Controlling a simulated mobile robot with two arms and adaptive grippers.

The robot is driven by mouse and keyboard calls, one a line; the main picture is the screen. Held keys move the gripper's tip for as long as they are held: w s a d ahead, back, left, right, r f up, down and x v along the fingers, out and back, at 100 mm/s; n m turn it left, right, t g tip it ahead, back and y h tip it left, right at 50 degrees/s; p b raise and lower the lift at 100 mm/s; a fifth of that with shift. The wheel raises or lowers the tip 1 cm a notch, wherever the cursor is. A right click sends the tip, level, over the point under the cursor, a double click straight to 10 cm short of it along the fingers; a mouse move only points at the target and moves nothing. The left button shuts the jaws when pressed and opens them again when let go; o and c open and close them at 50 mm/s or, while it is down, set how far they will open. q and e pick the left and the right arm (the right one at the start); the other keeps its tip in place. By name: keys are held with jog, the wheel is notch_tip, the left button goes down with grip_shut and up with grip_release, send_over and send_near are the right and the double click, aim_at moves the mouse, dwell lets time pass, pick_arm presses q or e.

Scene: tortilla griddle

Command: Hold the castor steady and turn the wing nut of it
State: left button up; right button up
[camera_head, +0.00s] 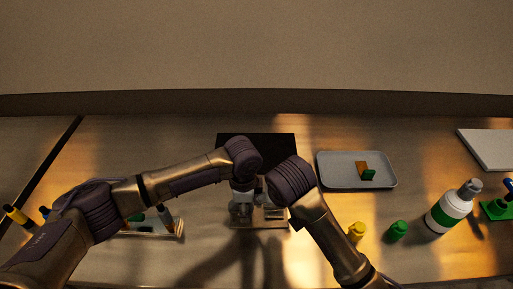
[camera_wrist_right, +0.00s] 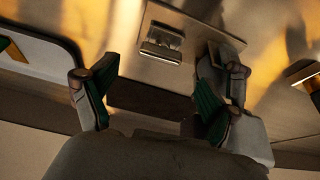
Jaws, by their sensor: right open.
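A grey metal plate (camera_head: 258,224) lies on the table at centre, with a small metal fitting (camera_wrist_right: 162,42) on it in the right wrist view. I cannot tell for sure whether this is the castor. The wing nut cannot be made out. My left gripper (camera_head: 242,207) hangs over the plate's left part. Its jaws are too small and dark to read. My right gripper (camera_wrist_right: 155,88) is open, with green-padded fingers apart and nothing between them. The fitting is beyond its fingertips. In the head view my right wrist largely hides this gripper.
A dark panel (camera_head: 270,143) lies behind the plate. A grey tray (camera_head: 330,181) with small orange and green pieces is to the right. Yellow (camera_head: 357,232) and green (camera_head: 397,230) items and a white-green bottle (camera_head: 449,208) stand front right. A tool holder (camera_head: 150,232) is at left.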

pick_arm(q)
jog(key=shift+d+r, duration=0.1)
jog(key=shift+r+p, duration=0.8)
jog(key=shift+p, duration=0.25)
jog(key=o, duration=0.5)
jog(key=shift+f, duration=0.1)
jog(key=shift+o, duration=0.2)
jog(key=c, duration=0.6)
